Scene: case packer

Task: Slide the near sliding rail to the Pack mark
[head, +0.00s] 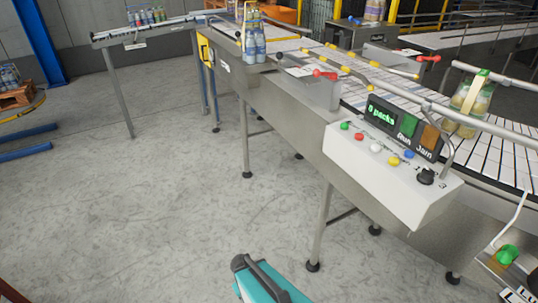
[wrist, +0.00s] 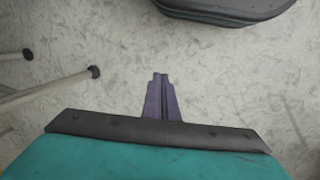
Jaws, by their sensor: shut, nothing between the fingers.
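The near side of the conveyor carries a red handle (head: 325,74) on a grey metal mount, beside a small white plate (head: 299,71) whose marks are too small to read. A thin rail with yellow sections (head: 346,69) runs just behind it; I take this to be the near sliding rail. I cannot make out the Pack mark. A second red handle (head: 428,58) sits on the far side. My gripper (wrist: 160,76) is shut and empty, over bare floor in the wrist view, apart from the rail. Its fingers are not clear in the head view.
Bottles (head: 252,38) stand on the belt's far left; a bottle pack (head: 468,103) stands at right. Conveyor legs (wrist: 45,88) show left.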

